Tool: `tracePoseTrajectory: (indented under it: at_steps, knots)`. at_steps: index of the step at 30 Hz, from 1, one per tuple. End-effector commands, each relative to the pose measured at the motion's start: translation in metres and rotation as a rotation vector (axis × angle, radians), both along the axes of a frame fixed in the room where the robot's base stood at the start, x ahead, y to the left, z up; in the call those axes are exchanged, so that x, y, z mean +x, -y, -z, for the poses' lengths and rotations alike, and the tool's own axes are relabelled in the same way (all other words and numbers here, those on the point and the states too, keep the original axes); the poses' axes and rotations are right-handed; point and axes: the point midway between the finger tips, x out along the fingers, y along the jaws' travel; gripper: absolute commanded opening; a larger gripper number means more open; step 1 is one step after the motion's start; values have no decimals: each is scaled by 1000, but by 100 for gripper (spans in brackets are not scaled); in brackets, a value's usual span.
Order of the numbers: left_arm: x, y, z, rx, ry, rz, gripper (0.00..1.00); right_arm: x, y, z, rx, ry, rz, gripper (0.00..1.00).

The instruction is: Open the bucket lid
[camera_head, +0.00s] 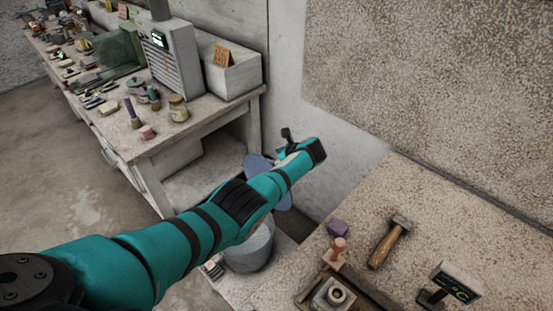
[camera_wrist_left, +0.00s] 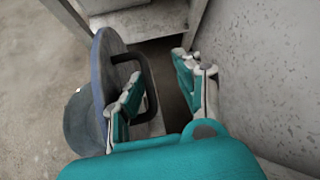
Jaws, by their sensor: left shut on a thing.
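The bucket (camera_head: 252,252) is a grey pail on a low surface between the two workbenches, partly hidden behind my left arm. Its blue-grey round lid (camera_head: 257,165) is tilted steeply up above the bucket, partly covered by my arm. In the left wrist view the lid (camera_wrist_left: 105,75) shows nearly edge-on, with a dark loop handle (camera_wrist_left: 149,82) on its face and the bucket (camera_wrist_left: 80,125) beside it. My left gripper (camera_wrist_left: 158,70) has its fingers at the handle and is shut on it; the exact contact is hard to see. My right gripper is not in view.
A cluttered workbench (camera_head: 115,130) stands at the left. A wall (camera_head: 300,90) rises close behind the lid.

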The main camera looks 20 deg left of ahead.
Motion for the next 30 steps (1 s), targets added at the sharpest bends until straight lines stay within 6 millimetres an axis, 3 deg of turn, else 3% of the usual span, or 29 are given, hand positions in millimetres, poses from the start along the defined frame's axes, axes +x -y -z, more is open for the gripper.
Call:
tracePoseTrajectory:
  at_steps: [16,22,30]
  knots:
    - [-3,6,0,-7,-1,3,18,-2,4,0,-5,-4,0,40]
    - [-10,19,-14,-9,3,6,18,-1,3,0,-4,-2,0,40]
    - [-27,47,-48,-7,5,5,18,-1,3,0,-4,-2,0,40]
